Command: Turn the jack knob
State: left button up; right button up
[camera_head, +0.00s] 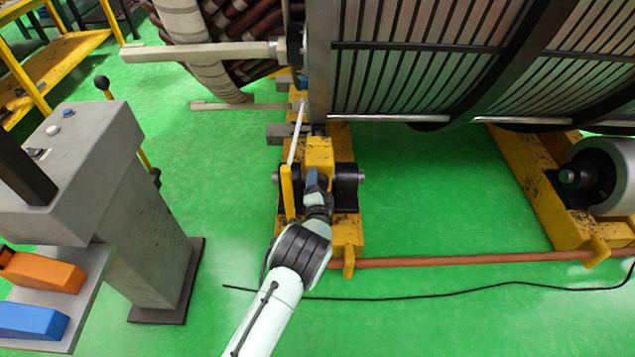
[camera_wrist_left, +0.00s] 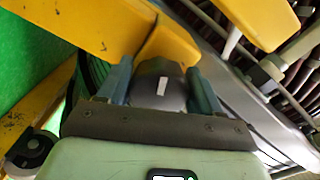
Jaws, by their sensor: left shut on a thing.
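In the left wrist view, the jack knob (camera_wrist_left: 163,75) is a dark grey rounded piece with a white mark on its face. My left gripper (camera_wrist_left: 162,90) has one blue-grey finger on each side of it and is shut on it. In the head view, my left gripper (camera_head: 314,183) reaches the yellow jack (camera_head: 320,150) under the large stator (camera_head: 420,60). The knob is hidden there behind the gripper and wrist. My right gripper is in neither view.
A yellow upright lever (camera_head: 287,190) stands just left of my gripper. A grey console (camera_head: 150,190) stands at the left, with orange and blue blocks (camera_head: 40,270) in front. A red-brown bar (camera_head: 450,261) and a black cable (camera_head: 430,297) cross the green floor.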

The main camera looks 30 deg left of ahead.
pick_arm(q)
jog(key=m, duration=0.4)
jog(key=shift+r+m, duration=0.15)
jog(key=shift+m, duration=0.15)
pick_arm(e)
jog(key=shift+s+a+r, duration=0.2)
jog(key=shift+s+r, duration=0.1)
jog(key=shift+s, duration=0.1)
pick_arm(q)
jog(key=o, duration=1)
jog(key=p+v, duration=0.3)
jog(key=v, duration=1)
jog(key=shift+s, duration=0.25)
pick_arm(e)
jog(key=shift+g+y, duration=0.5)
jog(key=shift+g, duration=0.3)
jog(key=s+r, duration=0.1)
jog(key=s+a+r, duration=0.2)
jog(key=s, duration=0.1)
